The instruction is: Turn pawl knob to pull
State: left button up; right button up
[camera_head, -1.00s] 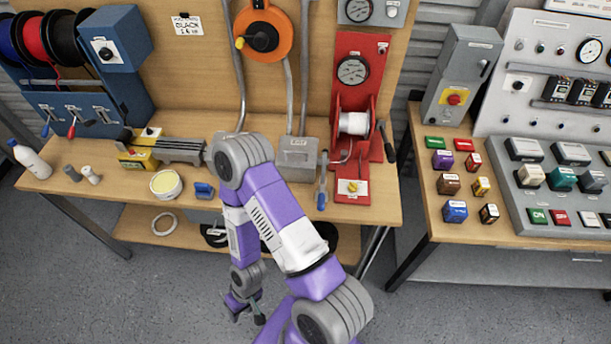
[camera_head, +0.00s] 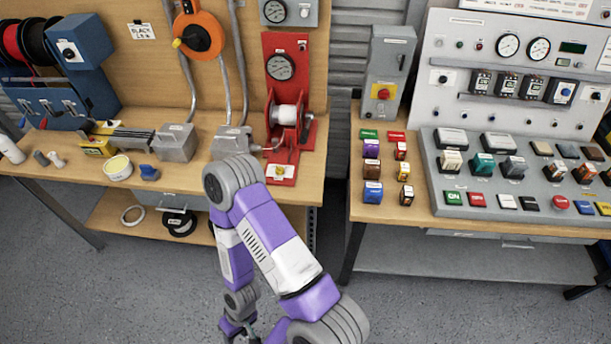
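The red winch stand (camera_head: 271,50) stands at the right end of the left bench, with a white spool (camera_head: 286,115) and a round gauge. A small yellow knob (camera_head: 279,170) sits on a pale plate at the foot of its base; it looks like the pawl knob, but its label is too small to read. One purple and white arm shows, which I take as my left. Its elbow rises in front of the bench, left of the knob. My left gripper (camera_head: 238,329) hangs low near the bottom edge, far from the knob; its fingers are unclear. My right gripper is not visible.
The right bench holds a control panel (camera_head: 470,95) and several small coloured blocks. A floor gap separates the benches.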

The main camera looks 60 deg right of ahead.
aim_at(280, 170)
jog(key=z, duration=1.1)
